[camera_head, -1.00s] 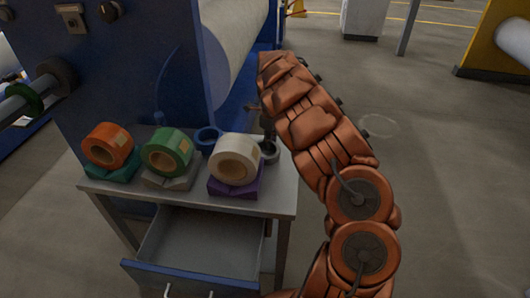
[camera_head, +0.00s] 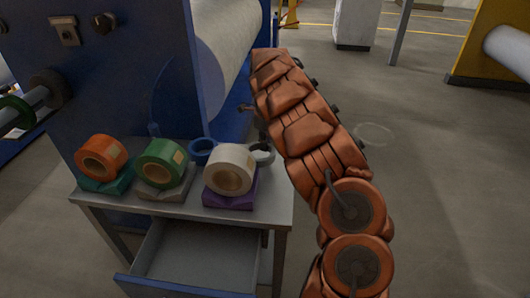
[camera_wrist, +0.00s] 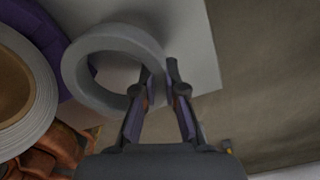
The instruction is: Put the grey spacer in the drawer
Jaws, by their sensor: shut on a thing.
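The grey spacer (camera_wrist: 104,44) is a plain ring at the right end of the table top, behind the white roll. In the head view the grey spacer (camera_head: 263,154) shows partly beside my arm. My gripper (camera_wrist: 168,75) is shut on the ring's right wall, one finger inside the hole and one outside.
A blue machine panel (camera_head: 130,75) stands behind the table.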

